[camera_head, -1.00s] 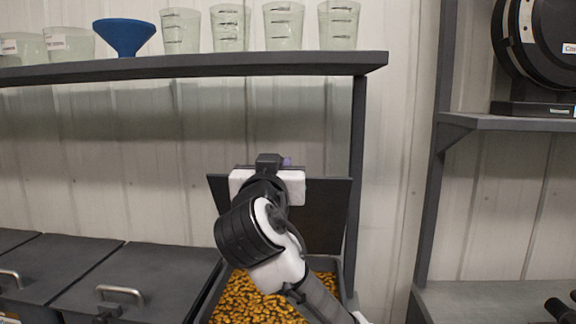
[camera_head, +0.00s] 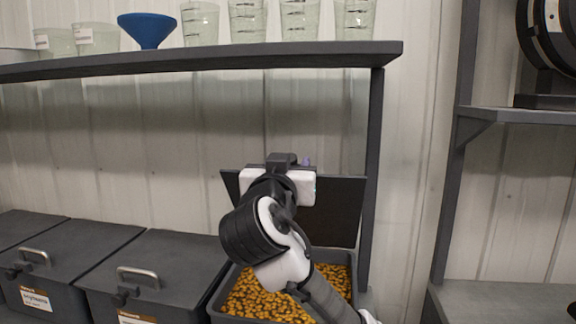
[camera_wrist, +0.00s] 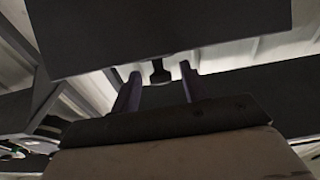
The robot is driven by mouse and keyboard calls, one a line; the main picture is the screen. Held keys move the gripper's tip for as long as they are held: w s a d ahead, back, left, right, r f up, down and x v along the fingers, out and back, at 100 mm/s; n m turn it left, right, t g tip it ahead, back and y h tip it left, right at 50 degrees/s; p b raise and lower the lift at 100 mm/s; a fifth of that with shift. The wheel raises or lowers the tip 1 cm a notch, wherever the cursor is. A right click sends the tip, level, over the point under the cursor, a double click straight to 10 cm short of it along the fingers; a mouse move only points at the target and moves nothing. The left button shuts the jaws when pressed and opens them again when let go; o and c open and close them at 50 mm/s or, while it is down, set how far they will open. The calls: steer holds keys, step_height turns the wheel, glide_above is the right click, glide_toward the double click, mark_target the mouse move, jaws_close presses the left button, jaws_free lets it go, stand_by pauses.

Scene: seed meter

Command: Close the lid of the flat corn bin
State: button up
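The flat corn bin (camera_head: 212,308) is open and full of yellow-brown corn kernels (camera_head: 262,297). Its dark lid (camera_head: 337,212) stands up, nearly upright, at the bin's back. My gripper (camera_wrist: 158,72) is at the lid's upper left part; in the head view my wrist and arm hide that part and some of the bin. In the wrist view the two purple-grey fingers are apart. A small dark knob-like part (camera_wrist: 160,73) shows between them, and a dark panel (camera_wrist: 160,30), likely the lid, is close above. Whether a finger touches the lid is unclear.
Closed bins with handles (camera_head: 138,274) stand to the left. A shelf (camera_head: 200,62) with a blue funnel (camera_head: 146,29) and measuring cups (camera_head: 248,20) runs above the lid. The shelf's post (camera_head: 371,170) stands close right of the lid. Another rack (camera_head: 500,115) is further right.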

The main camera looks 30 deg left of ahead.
steer(key=shift+s+r, duration=0.1)
steer(key=p+v, duration=0.3)
steer(key=v, duration=0.9)
steer(key=shift+p, duration=0.4)
